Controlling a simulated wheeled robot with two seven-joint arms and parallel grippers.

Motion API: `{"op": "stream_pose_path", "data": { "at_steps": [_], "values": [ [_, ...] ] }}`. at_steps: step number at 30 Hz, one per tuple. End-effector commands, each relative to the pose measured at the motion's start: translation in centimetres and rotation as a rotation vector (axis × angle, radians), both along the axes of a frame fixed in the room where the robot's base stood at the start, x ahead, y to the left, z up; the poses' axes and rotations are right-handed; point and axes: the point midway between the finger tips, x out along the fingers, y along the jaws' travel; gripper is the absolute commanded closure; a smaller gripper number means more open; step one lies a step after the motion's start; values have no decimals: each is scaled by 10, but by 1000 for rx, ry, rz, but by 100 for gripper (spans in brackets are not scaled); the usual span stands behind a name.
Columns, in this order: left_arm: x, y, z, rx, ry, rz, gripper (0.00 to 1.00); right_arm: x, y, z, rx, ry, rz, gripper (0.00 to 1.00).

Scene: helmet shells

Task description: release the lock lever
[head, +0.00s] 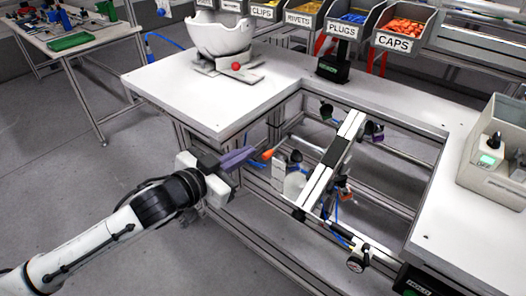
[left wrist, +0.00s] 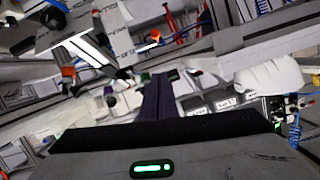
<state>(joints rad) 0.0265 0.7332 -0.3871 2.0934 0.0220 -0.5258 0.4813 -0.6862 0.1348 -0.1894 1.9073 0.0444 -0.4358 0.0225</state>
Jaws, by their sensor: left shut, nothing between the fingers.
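An orange-tipped handle (head: 268,154), which looks like the lock lever, sits by the framework in the table's gap. My right gripper is not in view.
A white helmet shell (head: 220,38) stands on a holder with a red knob (head: 236,66) on the white table (head: 185,95). A pale tilted beam (head: 330,165) crosses the gap. Labelled bins (head: 404,40) line the back. A grey box (head: 495,165) stands at right.

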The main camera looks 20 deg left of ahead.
Motion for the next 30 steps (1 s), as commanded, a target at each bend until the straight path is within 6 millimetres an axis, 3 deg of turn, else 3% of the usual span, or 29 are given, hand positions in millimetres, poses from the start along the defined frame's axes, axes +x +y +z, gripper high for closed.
{"op": "stream_pose_path", "data": {
  "at_steps": [13, 15, 21, 30],
  "values": [
    [83, -26, -19, 1, -1, 0, 100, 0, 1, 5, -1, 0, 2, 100],
    [83, -23, -35, 3, 4, 1, 100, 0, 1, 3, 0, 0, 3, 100],
    [84, -19, -55, 1, 1, 0, 100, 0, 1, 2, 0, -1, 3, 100],
    [84, -18, -60, 1, 1, -1, 100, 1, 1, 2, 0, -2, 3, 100]
  ]
}}
